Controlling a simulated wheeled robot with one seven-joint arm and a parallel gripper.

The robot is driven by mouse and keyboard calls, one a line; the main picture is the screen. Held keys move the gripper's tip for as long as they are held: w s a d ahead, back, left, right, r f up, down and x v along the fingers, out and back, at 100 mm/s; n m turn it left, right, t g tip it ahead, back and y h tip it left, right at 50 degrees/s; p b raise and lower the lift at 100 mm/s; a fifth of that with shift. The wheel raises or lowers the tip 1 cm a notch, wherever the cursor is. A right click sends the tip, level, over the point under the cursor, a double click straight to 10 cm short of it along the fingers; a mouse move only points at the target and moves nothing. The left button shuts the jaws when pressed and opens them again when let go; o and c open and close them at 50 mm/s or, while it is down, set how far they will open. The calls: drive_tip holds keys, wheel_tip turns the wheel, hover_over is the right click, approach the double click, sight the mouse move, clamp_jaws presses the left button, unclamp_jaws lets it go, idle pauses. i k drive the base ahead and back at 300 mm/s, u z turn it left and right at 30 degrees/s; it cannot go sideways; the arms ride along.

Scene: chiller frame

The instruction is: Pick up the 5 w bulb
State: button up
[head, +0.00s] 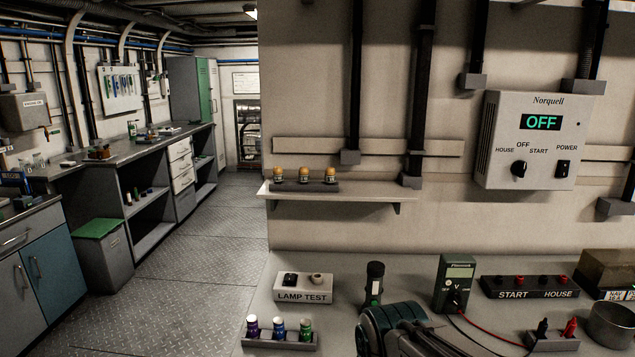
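The label of a 5 w bulb cannot be read in this view. A dark holder on the bench at the lower left carries three small upright pieces with pale tops: purple (252,326), blue (278,328) and green (305,329). Three orange-topped pieces, left (278,175), middle (304,175) and right (330,175), stand in a rack on the wall shelf (375,193). I cannot tell which of these is the 5 w bulb. My gripper (415,338) is at the bottom centre, right of the coloured pieces and apart from them. Its fingertips are not clear.
A LAMP TEST box (303,296), a dark upright cylinder (374,283) and a green multimeter (455,284) stand on the bench. A START HOUSE strip (530,288), probe leads and a metal cup (612,325) are at right. A control box (538,140) reads OFF. Open floor lies left.

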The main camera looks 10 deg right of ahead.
sight(331, 172)
drive_tip(key=k, duration=0.2)
drive_tip(key=u, duration=1.5)
drive_tip(key=i, duration=3.95)
drive_tip(key=z, duration=4.3)
drive_tip(key=i, duration=0.8)
drive_tip(key=u, duration=0.05)
